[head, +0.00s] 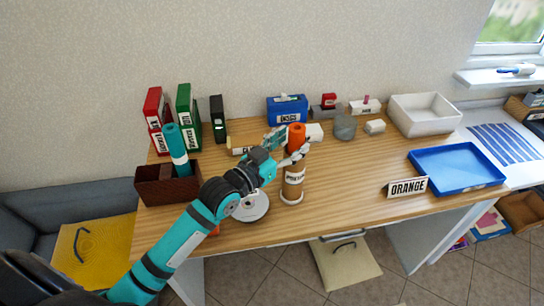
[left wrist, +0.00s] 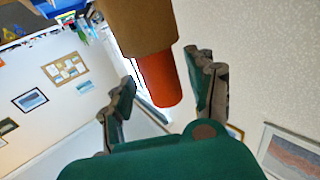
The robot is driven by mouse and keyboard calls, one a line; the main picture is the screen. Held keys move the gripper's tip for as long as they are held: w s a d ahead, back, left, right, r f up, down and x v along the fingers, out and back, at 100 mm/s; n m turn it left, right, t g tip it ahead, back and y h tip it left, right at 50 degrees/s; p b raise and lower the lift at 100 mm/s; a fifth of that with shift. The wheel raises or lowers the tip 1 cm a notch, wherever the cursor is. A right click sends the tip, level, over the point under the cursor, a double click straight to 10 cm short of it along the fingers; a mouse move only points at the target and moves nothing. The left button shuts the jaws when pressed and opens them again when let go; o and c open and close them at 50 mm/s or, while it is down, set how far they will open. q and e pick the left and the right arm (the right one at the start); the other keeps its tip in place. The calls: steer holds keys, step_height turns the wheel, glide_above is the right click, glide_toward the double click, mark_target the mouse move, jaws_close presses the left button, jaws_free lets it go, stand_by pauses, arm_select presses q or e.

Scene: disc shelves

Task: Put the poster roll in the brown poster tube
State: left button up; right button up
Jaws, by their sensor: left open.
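The brown poster tube (head: 292,184) stands upright on the desk, with a white label around it. The orange poster roll (head: 296,135) sticks up from its top. In the left wrist view, which is upside down, the orange roll (left wrist: 158,80) comes out of the tube's mouth (left wrist: 138,28), its lower part hidden in the tube. My left gripper (head: 292,147) is at the height of the roll's exposed end. Its fingers (left wrist: 166,92) are open, one on each side of the roll, with gaps visible. My right gripper is not in view.
A brown box (head: 168,188) holding a teal roll (head: 177,148) stands at the left. A round grey disc (head: 252,207) lies left of the tube. Binders (head: 186,118) and a blue box (head: 288,110) line the back. A blue tray (head: 456,168) is at the right.

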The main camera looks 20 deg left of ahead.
arm_select(q)
steer(key=b+v, duration=0.1)
steer(key=v, duration=0.8)
steer(key=shift+s+b, duration=0.3)
steer(key=shift+s, duration=0.05)
